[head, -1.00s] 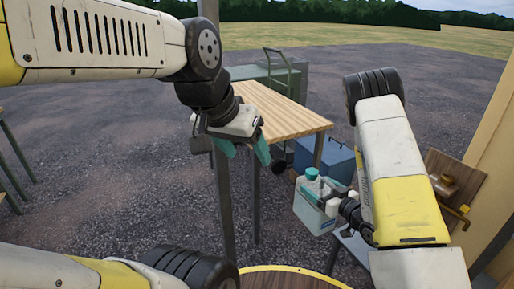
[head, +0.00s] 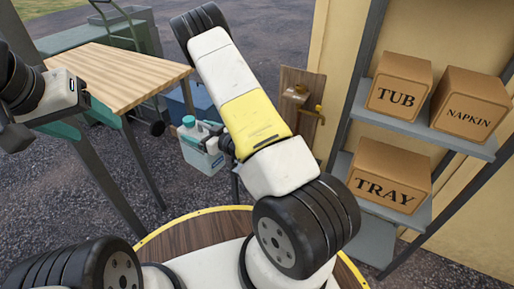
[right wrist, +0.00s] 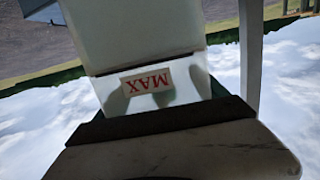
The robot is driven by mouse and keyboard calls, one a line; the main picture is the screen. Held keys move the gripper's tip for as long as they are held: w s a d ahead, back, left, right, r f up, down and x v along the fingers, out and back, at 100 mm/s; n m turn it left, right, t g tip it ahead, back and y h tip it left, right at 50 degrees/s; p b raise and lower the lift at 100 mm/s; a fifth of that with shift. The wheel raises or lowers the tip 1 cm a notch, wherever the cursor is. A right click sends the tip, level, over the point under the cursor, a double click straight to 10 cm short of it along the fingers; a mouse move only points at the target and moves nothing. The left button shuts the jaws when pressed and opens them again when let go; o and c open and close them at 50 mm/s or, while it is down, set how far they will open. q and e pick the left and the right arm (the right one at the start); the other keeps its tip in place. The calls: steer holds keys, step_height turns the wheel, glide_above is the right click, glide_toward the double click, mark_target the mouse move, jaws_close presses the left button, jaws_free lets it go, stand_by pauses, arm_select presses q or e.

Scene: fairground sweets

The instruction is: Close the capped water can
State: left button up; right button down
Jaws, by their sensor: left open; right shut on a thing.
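The water can (head: 203,158) is a pale, translucent jug with a teal cap (head: 188,121) at its top, left of my right forearm in the head view. The cap sits at the neck; I cannot tell how tightly. My right gripper (head: 219,139) is shut on the can, partly hidden by the arm. In the right wrist view the pale can (right wrist: 150,40) fills the upper middle, with an upside-down "MAX" label (right wrist: 148,81).
A wooden-topped table (head: 117,75) stands behind my left gripper. A blue box (head: 203,103) is behind the can. At right, shelves (head: 420,135) hold cartons marked TUB (head: 397,88), NAPKIN (head: 472,107) and TRAY (head: 388,178).

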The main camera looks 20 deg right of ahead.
steer(key=w+d+f+m+t+h, duration=0.1)
steer(key=w+d+f+m+h, duration=0.1)
steer(key=d+f+m+h, duration=0.35)
steer(key=w+d+f+m+t+h, duration=0.25)
steer(key=d+f+h, duration=0.3)
steer(key=d, duration=0.35)
steer(key=s+d+f+m+g+h, duration=0.6)
steer(key=s+d+f+m+h, duration=0.2)
steer(key=d, duration=0.6)
step_height(320, 180, down, 2)
steer(key=s+h, duration=0.2)
steer(key=shift+s+f+m+h, duration=0.15)
steer(key=shift+m+h, duration=0.25)
steer(key=shift+d+g, duration=0.1)
steer(key=shift+g, duration=0.15)
steer(key=w+d+f, duration=0.1)
steer(key=w+d, duration=0.6)
steer(key=w, duration=0.6)
steer(key=shift+d+f, duration=0.15)
steer(key=shift+d, duration=0.25)
